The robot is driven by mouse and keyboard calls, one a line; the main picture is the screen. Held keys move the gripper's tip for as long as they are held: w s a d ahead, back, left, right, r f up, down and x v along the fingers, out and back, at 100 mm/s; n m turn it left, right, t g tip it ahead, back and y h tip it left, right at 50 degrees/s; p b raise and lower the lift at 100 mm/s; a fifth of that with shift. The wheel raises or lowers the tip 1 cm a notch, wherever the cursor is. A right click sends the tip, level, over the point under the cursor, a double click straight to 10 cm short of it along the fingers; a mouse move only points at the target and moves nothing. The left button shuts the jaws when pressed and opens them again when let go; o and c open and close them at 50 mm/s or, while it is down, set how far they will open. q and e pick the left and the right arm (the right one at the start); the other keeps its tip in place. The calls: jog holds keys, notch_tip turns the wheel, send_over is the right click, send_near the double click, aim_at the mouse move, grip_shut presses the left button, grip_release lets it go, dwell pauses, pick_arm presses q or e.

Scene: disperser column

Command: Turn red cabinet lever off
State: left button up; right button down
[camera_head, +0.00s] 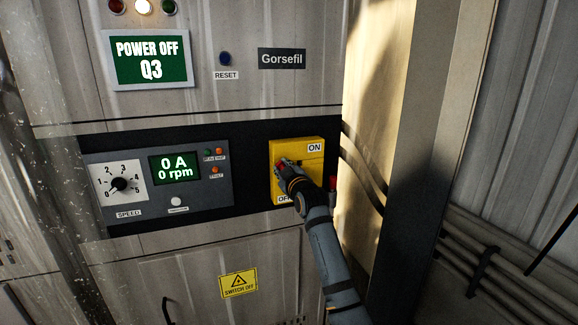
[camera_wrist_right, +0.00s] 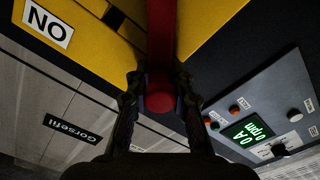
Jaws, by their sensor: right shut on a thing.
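The yellow switch plate (camera_head: 311,160) is on the dark band of the cabinet, with an ON label at its upper right and a partly covered OFF label at its lower left. My right gripper (camera_head: 284,168) is in front of the plate's left part, shut on the red lever. In the right wrist view the red lever (camera_wrist_right: 161,40) runs down between my right gripper's fingers (camera_wrist_right: 160,100), and its rounded end shows between them. In the head view the gripper hides most of the lever, so its exact angle is hard to tell. My left gripper is not in view.
A control panel (camera_head: 218,190) with a speed knob and a display reading 0 A, 0 rpm is left of the plate. A green screen (camera_head: 150,59) above reads POWER OFF Q3. Pipes (camera_head: 500,265) run along the wall at right.

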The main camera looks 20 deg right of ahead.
jog(key=a+f+n+b, duration=0.1)
jog(key=f+n, duration=0.1)
jog(key=a+f+n+b, duration=0.1)
jog(key=a+f+n, duration=0.1)
jog(key=n, duration=0.1)
jog(key=shift+a+f, duration=0.15)
jog(key=shift+f, duration=0.15)
jog(key=shift+a+f+n+b, duration=0.2)
jog(key=shift+f+n+b, duration=0.1)
jog(key=shift+f+n, duration=0.9)
jog(key=shift+a+f+n+b, duration=0.15)
jog(key=shift+f+n+b, duration=0.15)
jog(key=shift+f+n, duration=0.85)
jog(key=shift+r+n, duration=0.2)
jog(key=shift+n, duration=0.05)
jog(key=c, duration=1.2)
grip_release()
